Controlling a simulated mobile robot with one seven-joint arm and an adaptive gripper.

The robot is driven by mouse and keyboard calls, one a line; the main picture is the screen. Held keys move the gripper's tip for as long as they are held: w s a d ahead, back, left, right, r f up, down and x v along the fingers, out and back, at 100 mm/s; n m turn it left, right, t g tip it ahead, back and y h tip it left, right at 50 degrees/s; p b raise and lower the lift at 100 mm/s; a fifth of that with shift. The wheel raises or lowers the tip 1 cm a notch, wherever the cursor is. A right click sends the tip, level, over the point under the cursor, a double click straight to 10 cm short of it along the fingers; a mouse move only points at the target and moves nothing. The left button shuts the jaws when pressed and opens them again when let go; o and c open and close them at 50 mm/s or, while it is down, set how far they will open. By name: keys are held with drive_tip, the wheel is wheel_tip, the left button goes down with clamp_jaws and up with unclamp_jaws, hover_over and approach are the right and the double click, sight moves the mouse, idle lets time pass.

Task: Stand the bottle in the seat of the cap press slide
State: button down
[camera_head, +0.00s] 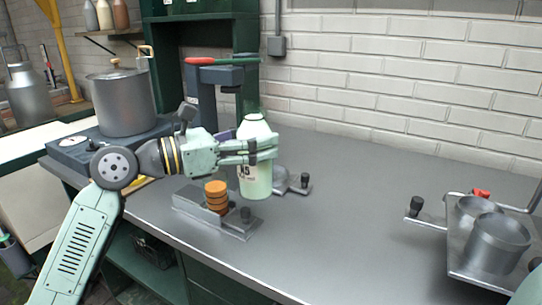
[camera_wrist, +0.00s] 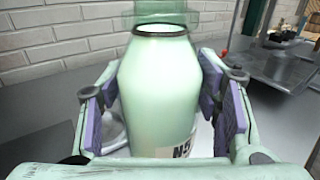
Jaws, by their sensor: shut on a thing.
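My gripper (camera_head: 262,150) is shut on the pale green bottle (camera_head: 256,183) and holds it upright above the bench. In the wrist view the bottle (camera_wrist: 158,95) stands between the purple pads of my gripper (camera_wrist: 160,112), with part of its label showing low on the right. The dark cap press (camera_head: 208,85), with a red lever, stands behind the gripper and bottle. A metal piece with a round part and a black knob (camera_head: 290,182), apparently the press slide, shows just right of the bottle. The bottle hides part of it, and its seat is not clearly visible.
A metal holder (camera_head: 190,203) with stacked orange discs (camera_head: 216,197) and a black knob is in front of the bottle. A large pot (camera_head: 125,103) stands at left. Metal cylinders on a stand (camera_head: 497,243) are at right. The bench middle (camera_head: 360,220) is clear.

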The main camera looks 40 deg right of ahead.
drive_tip(key=w+d+f+p, duration=0.4)
drive_tip(key=w+d+p, duration=0.2)
drive_tip(key=w+d, duration=0.3)
drive_tip(key=d, duration=0.2)
drive_tip(key=shift+d+f, duration=0.35)
drive_tip(key=shift+w, duration=0.1)
drive_tip(key=shift+f, duration=0.15)
drive_tip(key=c, duration=0.6)
unclamp_jaws()
drive_tip(key=shift+o, duration=0.2)
